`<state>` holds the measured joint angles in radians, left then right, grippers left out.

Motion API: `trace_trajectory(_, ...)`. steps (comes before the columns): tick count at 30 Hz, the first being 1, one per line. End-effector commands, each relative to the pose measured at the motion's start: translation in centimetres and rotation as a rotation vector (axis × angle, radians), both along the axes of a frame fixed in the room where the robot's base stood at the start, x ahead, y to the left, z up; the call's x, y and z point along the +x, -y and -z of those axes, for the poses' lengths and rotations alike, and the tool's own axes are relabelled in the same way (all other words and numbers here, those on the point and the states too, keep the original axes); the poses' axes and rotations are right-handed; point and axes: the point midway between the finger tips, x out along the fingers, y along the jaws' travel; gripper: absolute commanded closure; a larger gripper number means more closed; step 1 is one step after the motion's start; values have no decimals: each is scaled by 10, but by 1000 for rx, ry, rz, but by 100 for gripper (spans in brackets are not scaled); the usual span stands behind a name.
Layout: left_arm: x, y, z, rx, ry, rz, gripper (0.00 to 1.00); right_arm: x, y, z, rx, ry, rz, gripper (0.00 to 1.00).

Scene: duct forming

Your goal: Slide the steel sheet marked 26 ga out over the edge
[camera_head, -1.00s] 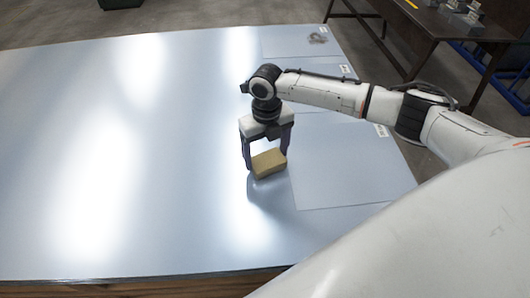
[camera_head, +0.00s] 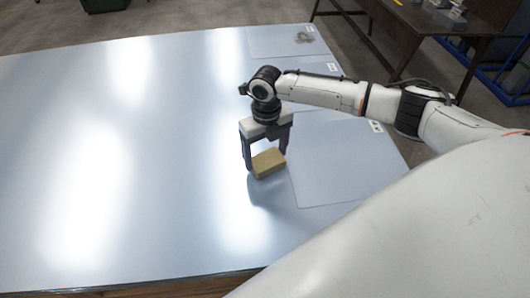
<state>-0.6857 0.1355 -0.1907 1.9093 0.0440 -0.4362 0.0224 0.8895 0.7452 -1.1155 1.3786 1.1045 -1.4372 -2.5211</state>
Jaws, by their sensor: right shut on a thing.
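Three thin grey steel sheets lie on the large shiny table surface along its right side: a near one (camera_head: 335,165), a middle one partly behind my arm (camera_head: 318,69) and a far one (camera_head: 270,42). My right gripper (camera_head: 265,168) points down, shut on a tan block (camera_head: 269,163) just left of the near sheet. I cannot tell whether the block touches the surface. My left gripper is out of view.
The large shiny table (camera_head: 150,150) is clear on the left. A dark bench (camera_head: 425,18) with metal parts stands at the back right, beside a blue frame (camera_head: 485,70). A green bin (camera_head: 105,4) is at the back.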

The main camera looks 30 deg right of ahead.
Motion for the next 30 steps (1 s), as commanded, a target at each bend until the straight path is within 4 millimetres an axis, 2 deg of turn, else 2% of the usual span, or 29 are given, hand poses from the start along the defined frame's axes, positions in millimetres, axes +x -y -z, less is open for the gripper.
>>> trace_trajectory(15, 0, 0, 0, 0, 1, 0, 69, -12, 23, 2, -5, -5, 2, 47)
trace_trajectory(30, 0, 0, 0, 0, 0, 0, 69, -14, 28, 2, -7, -5, 2, 47)
